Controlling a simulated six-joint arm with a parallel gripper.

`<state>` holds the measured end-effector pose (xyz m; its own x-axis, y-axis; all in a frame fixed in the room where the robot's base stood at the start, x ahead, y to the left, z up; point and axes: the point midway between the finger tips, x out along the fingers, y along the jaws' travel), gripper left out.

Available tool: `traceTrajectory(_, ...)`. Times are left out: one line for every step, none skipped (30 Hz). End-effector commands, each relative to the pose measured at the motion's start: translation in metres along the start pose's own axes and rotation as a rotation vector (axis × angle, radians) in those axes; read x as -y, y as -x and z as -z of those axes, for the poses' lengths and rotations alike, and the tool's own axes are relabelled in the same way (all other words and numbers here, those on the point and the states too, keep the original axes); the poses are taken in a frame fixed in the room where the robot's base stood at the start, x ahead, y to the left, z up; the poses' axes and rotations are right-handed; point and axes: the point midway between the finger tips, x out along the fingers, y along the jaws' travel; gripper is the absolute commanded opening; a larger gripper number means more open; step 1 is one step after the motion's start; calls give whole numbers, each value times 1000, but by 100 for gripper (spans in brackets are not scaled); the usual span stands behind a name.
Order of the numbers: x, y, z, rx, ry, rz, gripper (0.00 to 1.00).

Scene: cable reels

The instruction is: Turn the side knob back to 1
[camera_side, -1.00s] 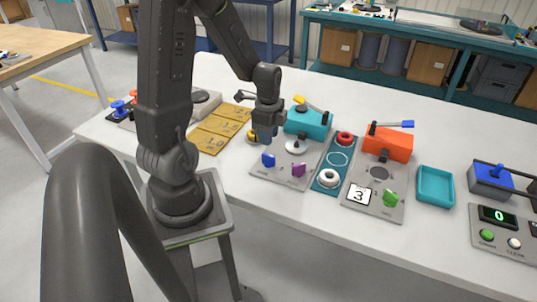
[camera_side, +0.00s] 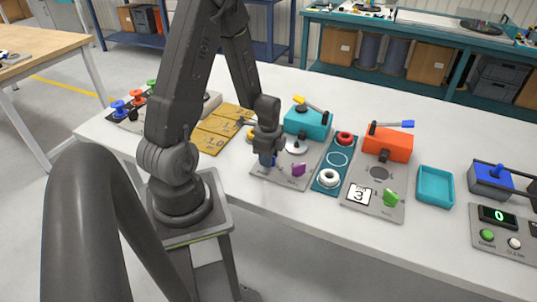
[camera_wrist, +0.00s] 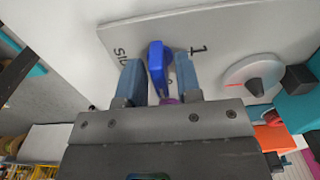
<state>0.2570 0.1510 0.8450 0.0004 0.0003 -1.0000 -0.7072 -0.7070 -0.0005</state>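The blue knob (camera_wrist: 158,68) stands on a pale grey panel (camera_wrist: 225,35) in the wrist view. A "1" is printed to its right and a partly hidden word starting with "S" to its left. I cannot tell which mark the knob points at. My gripper (camera_wrist: 160,66) is open, with one blue-grey finger on each side of the knob and visible gaps between. In the side view my gripper (camera_side: 267,158) is low over the panel's left front and mostly hides the blue knob. A purple knob (camera_side: 298,170) sits just right of it.
A white round dial (camera_wrist: 255,74) is on the same panel. A teal box with a yellow lever (camera_side: 306,122) stands behind it. A teal strip with red and white rings (camera_side: 328,177) and an orange lever box (camera_side: 387,146) are to the right.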

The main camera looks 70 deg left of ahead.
Motion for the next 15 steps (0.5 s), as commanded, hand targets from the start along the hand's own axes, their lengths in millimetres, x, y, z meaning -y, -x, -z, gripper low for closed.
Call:
traceTrajectory(0, 0, 0, 0, 0, 0, 32)
traceTrajectory(0, 0, 0, 0, 0, 0, 32)
traceTrajectory(0, 0, 0, 0, 0, 0, 31)
traceTrajectory(0, 0, 0, 0, 0, 0, 28)
traceTrajectory(0, 0, 0, 0, 0, 0, 25)
traceTrajectory(0, 0, 0, 0, 0, 0, 21)
traceTrajectory(0, 0, 0, 0, 0, 0, 18)
traceTrajectory(0, 0, 0, 0, 0, 0, 16)
traceTrajectory(0, 0, 0, 0, 0, 0, 12)
traceTrajectory(0, 0, 0, 0, 0, 0, 9)
traceTrajectory(0, 0, 0, 0, 0, 0, 6)
traceTrajectory(0, 0, 0, 0, 0, 0, 2)
traceTrajectory(0, 0, 0, 0, 0, 0, 0)
traceTrajectory(0, 0, 0, 0, 0, 0, 0)
traceTrajectory(0, 0, 0, 0, 1, 0, 0)
